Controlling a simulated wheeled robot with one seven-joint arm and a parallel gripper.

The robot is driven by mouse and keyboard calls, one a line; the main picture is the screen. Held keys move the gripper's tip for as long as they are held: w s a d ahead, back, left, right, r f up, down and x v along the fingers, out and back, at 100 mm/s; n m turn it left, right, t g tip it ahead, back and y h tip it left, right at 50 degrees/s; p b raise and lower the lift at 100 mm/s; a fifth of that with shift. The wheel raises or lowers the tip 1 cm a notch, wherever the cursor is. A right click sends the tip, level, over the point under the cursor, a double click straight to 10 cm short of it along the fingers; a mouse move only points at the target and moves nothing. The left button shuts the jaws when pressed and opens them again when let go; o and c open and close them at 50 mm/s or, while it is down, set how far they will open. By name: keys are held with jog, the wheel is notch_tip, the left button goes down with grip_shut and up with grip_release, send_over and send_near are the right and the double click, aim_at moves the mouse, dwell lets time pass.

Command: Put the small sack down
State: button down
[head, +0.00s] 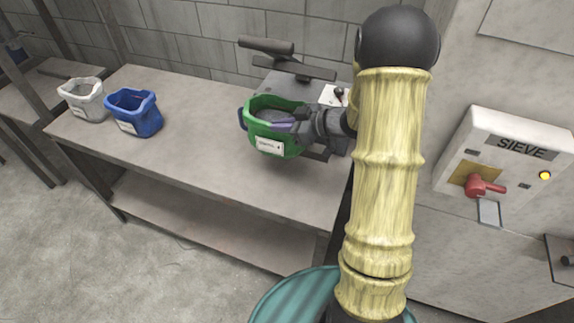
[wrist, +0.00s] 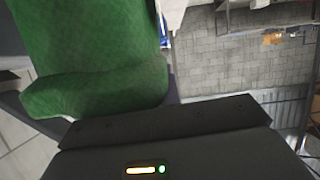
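A small green sack (head: 262,132) with a white label and an open top is at the right part of the workbench (head: 190,155). It shows grey contents inside. My gripper (head: 298,125) reaches in from the right and is at the sack's right rim, apparently shut on it. The green cloth (wrist: 95,60) fills the upper left of the wrist view, close against my gripper's dark body; the fingertips are hidden there. The sack is upright; I cannot tell whether its base touches the bench.
A blue sack (head: 134,114) and a white sack (head: 82,99) stand at the bench's left. A dark device (head: 290,68) is behind the green sack. The bench between the blue and green sacks is clear. A SIEVE switch box (head: 505,160) is at right.

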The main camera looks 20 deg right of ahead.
jog(key=shift+s+a+f, duration=0.1)
jog(key=shift+s+f, duration=0.1)
jog(key=shift+f, duration=1.2)
jog(key=shift+s+f, duration=0.2)
jog(key=shift+f, duration=1.3)
jog(key=shift+f, duration=1.95)
jog(key=shift+f, duration=0.15)
jog(key=c, duration=1.6)
grip_release()
